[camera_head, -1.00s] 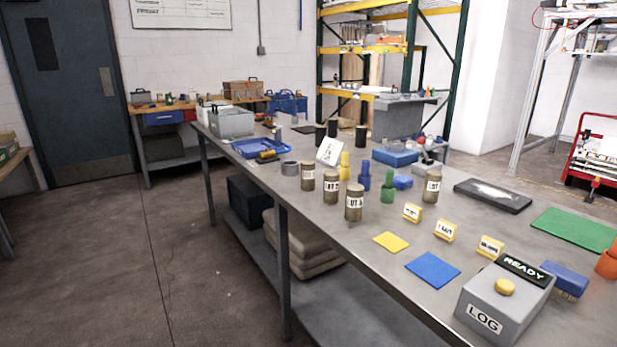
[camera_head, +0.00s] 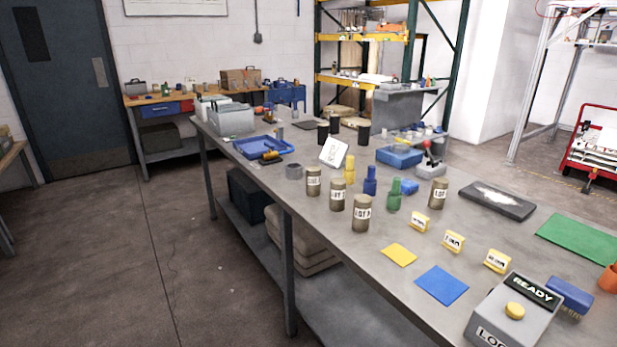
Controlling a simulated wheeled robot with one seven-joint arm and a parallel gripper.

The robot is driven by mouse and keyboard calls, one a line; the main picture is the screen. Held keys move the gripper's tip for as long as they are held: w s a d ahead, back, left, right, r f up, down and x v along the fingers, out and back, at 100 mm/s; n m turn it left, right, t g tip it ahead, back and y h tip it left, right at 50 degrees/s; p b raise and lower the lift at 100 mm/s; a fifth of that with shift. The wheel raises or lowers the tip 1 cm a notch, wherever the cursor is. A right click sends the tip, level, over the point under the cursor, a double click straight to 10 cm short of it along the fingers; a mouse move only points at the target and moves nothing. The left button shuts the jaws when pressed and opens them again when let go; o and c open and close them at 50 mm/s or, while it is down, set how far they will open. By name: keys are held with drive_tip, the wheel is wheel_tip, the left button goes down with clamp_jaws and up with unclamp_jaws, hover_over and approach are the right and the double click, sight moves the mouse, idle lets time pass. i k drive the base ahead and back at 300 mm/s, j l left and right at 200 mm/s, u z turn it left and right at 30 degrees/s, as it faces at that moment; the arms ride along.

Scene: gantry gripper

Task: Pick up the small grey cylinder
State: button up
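A short, grey, round piece (camera_head: 293,171) stands on the long metal table (camera_head: 395,285), left of the labelled jars. It looks like the small grey cylinder, though its top detail is too small to tell. Another small, slim, greyish piece (camera_head: 280,133) stands farther back beside the blue tray; its exact shape is unclear. My gripper is not in view.
Labelled brown jars (camera_head: 337,194), coloured bottle-like pieces (camera_head: 370,181) and a white tilted card (camera_head: 333,152) crowd the middle. A blue tray (camera_head: 262,147) and grey bin (camera_head: 231,119) lie behind. A grey READY box (camera_head: 510,315) is at the near right. Floor left of the table is clear.

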sight(314, 172)
drive_tip(key=i+j, duration=0.3)
drive_tip(key=i+j+z, duration=0.1)
drive_tip(key=i+j, duration=0.25)
drive_tip(key=j, duration=0.2)
drive_tip(key=i+j, duration=0.3)
drive_tip(key=j, duration=0.15)
drive_tip(key=i+j, duration=0.3)
drive_tip(key=j, duration=0.15)
drive_tip(key=i+z, duration=0.05)
